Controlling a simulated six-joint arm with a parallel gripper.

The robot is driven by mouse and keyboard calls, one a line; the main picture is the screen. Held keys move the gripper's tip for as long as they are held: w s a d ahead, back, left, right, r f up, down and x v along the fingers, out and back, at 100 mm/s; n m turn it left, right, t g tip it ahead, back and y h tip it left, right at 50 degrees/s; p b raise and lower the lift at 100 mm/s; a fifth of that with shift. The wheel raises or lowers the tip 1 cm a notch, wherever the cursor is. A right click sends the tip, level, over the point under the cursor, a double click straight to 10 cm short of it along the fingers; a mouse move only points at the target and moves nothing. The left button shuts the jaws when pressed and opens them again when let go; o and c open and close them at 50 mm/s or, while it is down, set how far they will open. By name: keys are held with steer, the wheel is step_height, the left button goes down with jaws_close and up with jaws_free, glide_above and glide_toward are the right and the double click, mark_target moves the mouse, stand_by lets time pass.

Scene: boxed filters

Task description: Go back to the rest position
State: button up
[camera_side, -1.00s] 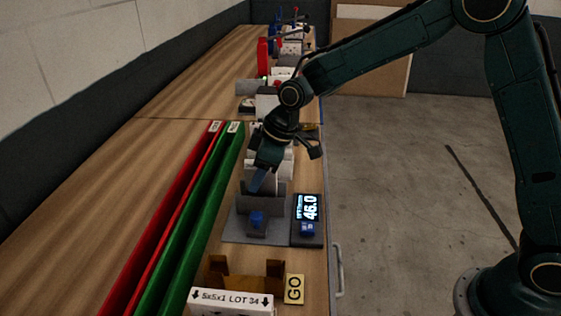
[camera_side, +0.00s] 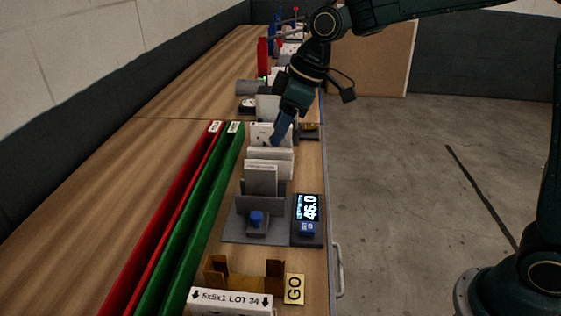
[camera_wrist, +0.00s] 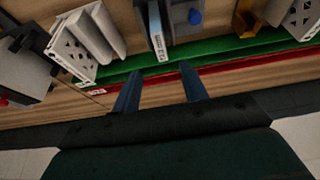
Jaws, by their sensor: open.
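My gripper (camera_side: 279,130) is raised over the far part of the near bench in the side view, above a white slotted holder. In the wrist view my gripper (camera_wrist: 156,86) shows two blue fingers, apart, with nothing between them. A light grey boxed filter (camera_side: 261,179) stands upright on the grey gauge fixture (camera_side: 232,227), beside a blue knob (camera_side: 257,218). The filter's labelled edge also shows in the wrist view (camera_wrist: 158,42). The gripper is clear of that filter.
A display reading 46.0 (camera_side: 307,208) stands right of the fixture. Red (camera_side: 165,227) and green (camera_side: 196,221) channels run along the left. An open carton (camera_side: 231,301) marked LOT 34 and a GO plate (camera_side: 294,289) are at the front. The left bench top is clear.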

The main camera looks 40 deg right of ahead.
steer(key=shift+s+d+r, duration=0.15)
steer(key=shift+r, duration=0.15)
steer(key=s+d+r+m+t+h, duration=0.1)
steer(key=s+d+r+m, duration=0.2)
steer(key=s, duration=0.4)
steer(key=s+d+r+m+t+h, duration=0.1)
steer(key=s+d+r, duration=0.1)
steer(key=s+d, duration=0.35)
steer(key=s+d+f+m, duration=0.1)
steer(key=s+d+m, duration=0.1)
steer(key=s, duration=0.6)
steer(key=s+d+f+m+h, duration=0.1)
steer(key=s+f+m, duration=0.1)
steer(key=s, duration=0.5)
steer(key=shift+s+d+f+m, duration=0.15)
steer(key=shift+s+d+m, duration=0.25)
steer(key=shift+m, duration=0.1)
steer(key=shift+w, duration=0.1)
